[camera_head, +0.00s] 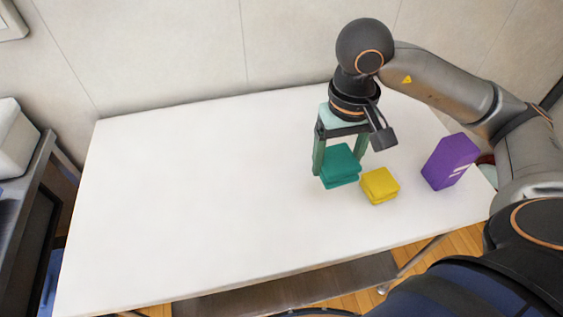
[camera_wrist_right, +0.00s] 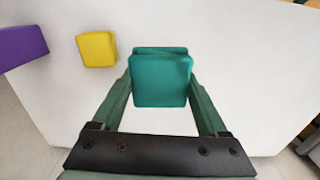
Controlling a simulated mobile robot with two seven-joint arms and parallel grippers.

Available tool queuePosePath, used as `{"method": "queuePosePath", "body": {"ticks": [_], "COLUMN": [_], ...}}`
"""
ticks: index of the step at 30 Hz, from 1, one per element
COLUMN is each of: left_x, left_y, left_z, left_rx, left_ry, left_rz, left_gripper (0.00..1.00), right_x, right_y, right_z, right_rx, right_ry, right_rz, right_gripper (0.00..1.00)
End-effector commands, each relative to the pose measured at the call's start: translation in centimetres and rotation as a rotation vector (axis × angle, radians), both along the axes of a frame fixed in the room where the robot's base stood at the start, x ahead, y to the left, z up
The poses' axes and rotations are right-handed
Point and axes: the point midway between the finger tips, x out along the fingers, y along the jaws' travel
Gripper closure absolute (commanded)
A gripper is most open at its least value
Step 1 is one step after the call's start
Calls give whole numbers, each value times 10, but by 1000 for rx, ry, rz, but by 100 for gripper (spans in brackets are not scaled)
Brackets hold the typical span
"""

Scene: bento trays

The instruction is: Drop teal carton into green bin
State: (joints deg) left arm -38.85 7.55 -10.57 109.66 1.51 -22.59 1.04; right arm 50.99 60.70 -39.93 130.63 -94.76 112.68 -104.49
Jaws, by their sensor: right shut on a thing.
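The teal carton (camera_head: 340,168) is a small block with a seam around it, at the right half of the white table. My right gripper (camera_head: 339,160) points down from above with a finger on each side of the carton and is shut on it. In the right wrist view the teal carton (camera_wrist_right: 161,82) sits between the two green fingers (camera_wrist_right: 160,97). I cannot tell whether its base touches the table. No green bin can be made out. My left gripper is not in view.
A yellow block (camera_head: 380,186) lies close beside the teal carton. A purple box (camera_head: 450,162) stands near the table's right edge, with a partly hidden object behind it. The left and middle of the white table (camera_head: 190,200) are clear. A wall runs along the back.

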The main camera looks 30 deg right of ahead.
Motion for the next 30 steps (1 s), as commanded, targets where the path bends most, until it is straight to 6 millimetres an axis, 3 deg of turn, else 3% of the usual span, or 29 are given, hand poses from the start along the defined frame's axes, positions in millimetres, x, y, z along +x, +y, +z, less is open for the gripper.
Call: {"method": "queuePosePath", "body": {"ticks": [6,13,23,30], "left_x": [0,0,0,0], "left_y": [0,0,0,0], "left_z": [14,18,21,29], "left_rx": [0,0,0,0], "left_ry": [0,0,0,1], "left_rz": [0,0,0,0], "left_gripper": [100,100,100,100], "right_x": [51,87,107,106], "right_y": [24,40,48,47], "right_z": [-22,-63,-92,-118], "right_rx": [5,2,0,0], "right_ry": [4,6,4,1], "right_rz": [2,1,1,3], "right_gripper": [76,76,76,76]}}
